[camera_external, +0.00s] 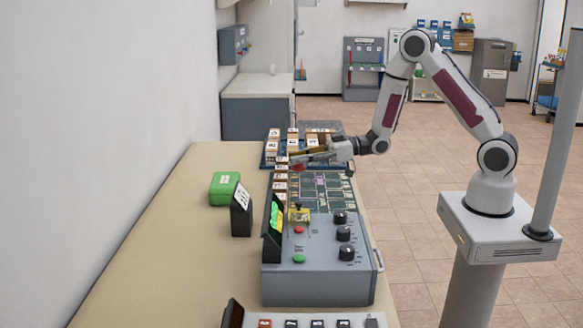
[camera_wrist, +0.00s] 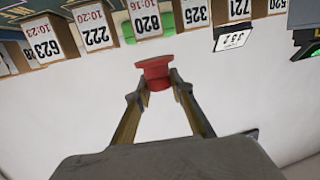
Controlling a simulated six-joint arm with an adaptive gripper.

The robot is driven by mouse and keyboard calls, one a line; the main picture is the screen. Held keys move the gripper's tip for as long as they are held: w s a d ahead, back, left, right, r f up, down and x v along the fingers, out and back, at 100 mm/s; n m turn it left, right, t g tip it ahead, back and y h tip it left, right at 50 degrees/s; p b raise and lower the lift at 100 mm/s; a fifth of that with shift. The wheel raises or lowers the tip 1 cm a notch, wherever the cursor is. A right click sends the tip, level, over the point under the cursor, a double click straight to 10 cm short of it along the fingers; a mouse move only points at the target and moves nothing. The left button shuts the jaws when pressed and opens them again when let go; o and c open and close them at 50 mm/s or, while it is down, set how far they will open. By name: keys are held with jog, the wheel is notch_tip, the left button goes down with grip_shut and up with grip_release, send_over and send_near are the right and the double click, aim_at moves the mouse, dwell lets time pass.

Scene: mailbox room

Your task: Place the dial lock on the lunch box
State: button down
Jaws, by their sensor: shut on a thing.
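My gripper (camera_external: 303,160) is shut on a small red spool-shaped piece, which I take as the dial lock (camera_wrist: 154,72). In the wrist view, my two fingertips (camera_wrist: 160,88) pinch its sides. In the external view, a bit of red shows at the fingertips, above the near edge of the blue tray. The green lunch box (camera_external: 224,188) lies on the table to the left of and nearer than my gripper. In the wrist view, a green piece of what looks like the lunch box (camera_wrist: 147,26) shows behind a numbered box.
A blue tray (camera_external: 266,160) holds several numbered boxes. A dark labelled stand (camera_external: 241,211) is close to the lunch box. A grey control panel (camera_external: 318,286) with knobs and a green circuit-like board (camera_external: 330,190) occupy the right side. The left table (camera_external: 175,245) is clear.

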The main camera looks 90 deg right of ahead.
jog(key=w+a+r+m+h, duration=0.2)
jog(key=w+r+h, duration=0.1)
jog(key=w, duration=0.7)
jog(key=w+a+r+m+h, duration=0.1)
jog(key=w+r+m+h, duration=0.15)
jog(key=w, duration=0.75)
jog(key=r+m+g+h, duration=0.2)
jog(key=m+g+h, duration=0.15)
jog(key=h, duration=0.25)
send_over(216, 179)
jog(key=shift+f+m+t, duration=0.15)
jog(key=shift+m+t, duration=0.25)
jog(key=shift+t, duration=0.05)
jog(key=shift+f, duration=3.1)
jog(key=shift+f, duration=1.85)
jog(key=shift+f, duration=0.15)
